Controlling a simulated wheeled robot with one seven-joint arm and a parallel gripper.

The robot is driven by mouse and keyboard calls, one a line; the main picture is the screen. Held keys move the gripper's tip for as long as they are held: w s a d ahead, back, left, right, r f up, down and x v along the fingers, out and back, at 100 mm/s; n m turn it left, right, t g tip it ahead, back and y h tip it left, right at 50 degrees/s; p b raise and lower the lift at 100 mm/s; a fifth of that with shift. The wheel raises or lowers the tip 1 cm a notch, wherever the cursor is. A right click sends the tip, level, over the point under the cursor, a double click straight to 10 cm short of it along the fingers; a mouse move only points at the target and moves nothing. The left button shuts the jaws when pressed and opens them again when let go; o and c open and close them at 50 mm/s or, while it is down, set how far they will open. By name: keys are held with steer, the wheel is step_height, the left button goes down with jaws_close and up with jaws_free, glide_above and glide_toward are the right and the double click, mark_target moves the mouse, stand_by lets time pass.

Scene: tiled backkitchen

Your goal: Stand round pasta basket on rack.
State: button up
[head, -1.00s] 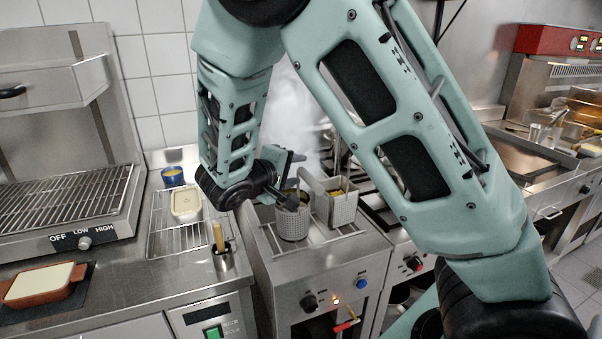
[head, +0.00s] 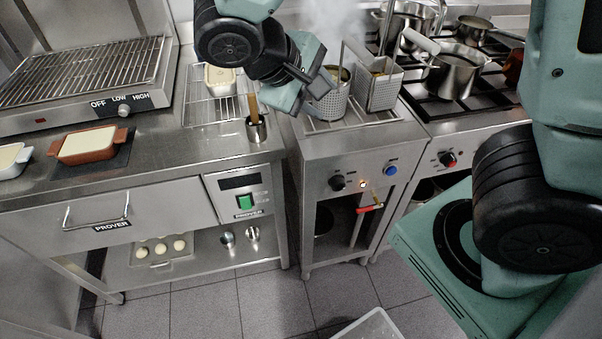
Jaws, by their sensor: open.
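The round pasta basket (head: 333,104), a perforated metal cylinder, is upright at the front left of the pasta cooker. It looks to be over the wire rack (head: 352,123) there; its bottom contact is hard to make out. My gripper (head: 312,84) is open at the basket's upper left side, close to its rim.
A square pasta basket (head: 379,85) with food stands right beside the round one. Pots (head: 455,70) are on the stove at right. A utensil holder (head: 256,129) and another wire rack (head: 208,108) are on the left counter. Steam rises behind the baskets.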

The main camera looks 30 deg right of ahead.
steer(key=s+a+f+n+g+y, duration=0.1)
steer(key=s+a+n+y, duration=0.2)
steer(key=s+a+y, duration=0.6)
steer(key=s+a, duration=0.3)
steer(key=s, duration=0.3)
steer(key=shift+f, duration=0.25)
steer(key=shift+a+f, duration=0.1)
